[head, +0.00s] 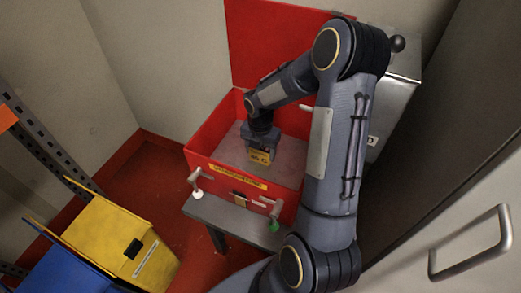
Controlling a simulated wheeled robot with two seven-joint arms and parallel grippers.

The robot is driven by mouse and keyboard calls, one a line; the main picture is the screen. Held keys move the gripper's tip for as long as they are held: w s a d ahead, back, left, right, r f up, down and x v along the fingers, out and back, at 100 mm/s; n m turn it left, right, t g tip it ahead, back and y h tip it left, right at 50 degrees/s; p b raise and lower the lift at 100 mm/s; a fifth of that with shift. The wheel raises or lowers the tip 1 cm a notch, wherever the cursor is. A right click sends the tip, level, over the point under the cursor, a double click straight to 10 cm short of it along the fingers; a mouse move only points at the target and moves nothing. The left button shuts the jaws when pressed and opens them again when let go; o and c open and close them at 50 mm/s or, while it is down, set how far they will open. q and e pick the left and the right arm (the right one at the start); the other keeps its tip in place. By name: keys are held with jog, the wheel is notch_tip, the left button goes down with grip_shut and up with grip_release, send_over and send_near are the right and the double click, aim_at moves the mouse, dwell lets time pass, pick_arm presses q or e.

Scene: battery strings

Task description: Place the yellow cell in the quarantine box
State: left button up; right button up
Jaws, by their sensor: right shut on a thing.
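The quarantine box is an open red box (203,144) with a yellow label on its front wall and a raised red lid (262,42) at the back. It stands on a small grey bench in the middle of the head view. My right gripper (261,148) points down inside the box opening. It is shut on the yellow cell (260,157), of which only a small yellow part shows below the jaws. The pale inner floor of the box shows around it. I cannot tell whether the cell touches that floor. My left gripper is not in view.
Yellow (110,236) and blue (62,273) bins stand lower left. A grey cabinet with a handle (470,245) closes off the right.

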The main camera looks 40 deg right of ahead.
jog(key=o, duration=1.2)
jog(key=shift+f, duration=0.1)
jog(key=shift+c, duration=0.2)
jog(key=shift+r, duration=0.35)
notch_tip(320, 180, up, 12)
jog(key=p, duration=0.2)
jog(key=shift+f, duration=0.15)
